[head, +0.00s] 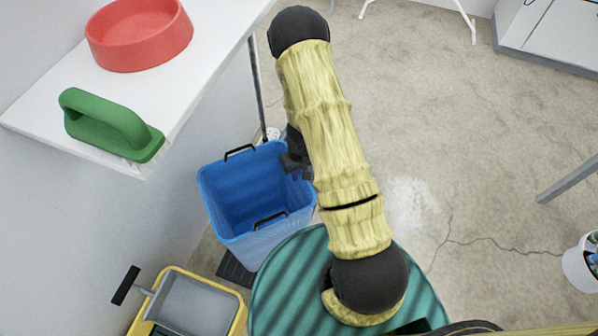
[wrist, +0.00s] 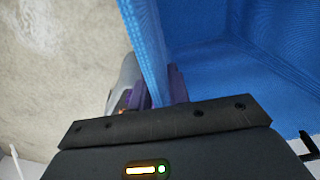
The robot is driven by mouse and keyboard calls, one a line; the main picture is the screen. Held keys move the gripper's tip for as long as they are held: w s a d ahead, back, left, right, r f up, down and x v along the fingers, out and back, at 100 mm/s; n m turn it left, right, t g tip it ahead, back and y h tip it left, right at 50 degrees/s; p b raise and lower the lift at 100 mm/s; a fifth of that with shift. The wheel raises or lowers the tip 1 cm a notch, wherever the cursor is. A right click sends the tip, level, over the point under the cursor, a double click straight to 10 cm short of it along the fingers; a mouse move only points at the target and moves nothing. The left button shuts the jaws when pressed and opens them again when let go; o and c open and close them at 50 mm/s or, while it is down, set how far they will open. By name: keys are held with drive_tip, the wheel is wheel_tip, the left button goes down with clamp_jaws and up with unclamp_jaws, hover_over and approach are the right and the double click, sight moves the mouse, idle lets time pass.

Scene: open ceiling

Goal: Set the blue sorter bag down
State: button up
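The blue sorter bag (head: 225,190) is an open-topped, box-shaped blue bag with black handles. It is upright and looks empty in the head view, below the white shelf. My gripper (head: 297,165) is at its right rim. In the wrist view the bag's wall (wrist: 148,40) runs between the purple-padded fingers of my gripper (wrist: 155,88), which are closed on it. The bag's inside fills the right of that view. The bag's underside is hidden, so I cannot tell whether it touches the floor.
A white shelf (head: 60,105) at upper left holds a red bowl (head: 140,40) and a green handled tool (head: 105,125). A yellow-and-grey mop bucket (head: 190,305) stands at lower left, near a dark mat (head: 235,270). A white bucket (head: 578,268) is at far right. Bare floor (head: 480,150) lies open on the right.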

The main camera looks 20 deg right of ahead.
drive_tip(key=shift+o, duration=0.5)
drive_tip(key=shift+r, duration=0.2)
wheel_tip(320, 180, up, 12)
drive_tip(key=p, duration=0.5)
drive_tip(key=shift+d, duration=0.15)
drive_tip(key=s+a+r+t, duration=0.1)
drive_tip(key=s+r, duration=0.2)
drive_tip(key=r, duration=0.4)
drive_tip(key=s+r+m, duration=0.1)
drive_tip(key=s+r, duration=0.3)
drive_tip(key=r, duration=0.3)
drive_tip(key=s+a+r+t, duration=0.1)
drive_tip(key=s+r, duration=0.3)
drive_tip(key=r, duration=0.4)
drive_tip(key=shift+s+a+t, duration=0.2)
drive_tip(key=shift+a+t, duration=0.1)
drive_tip(key=shift+w, duration=0.1)
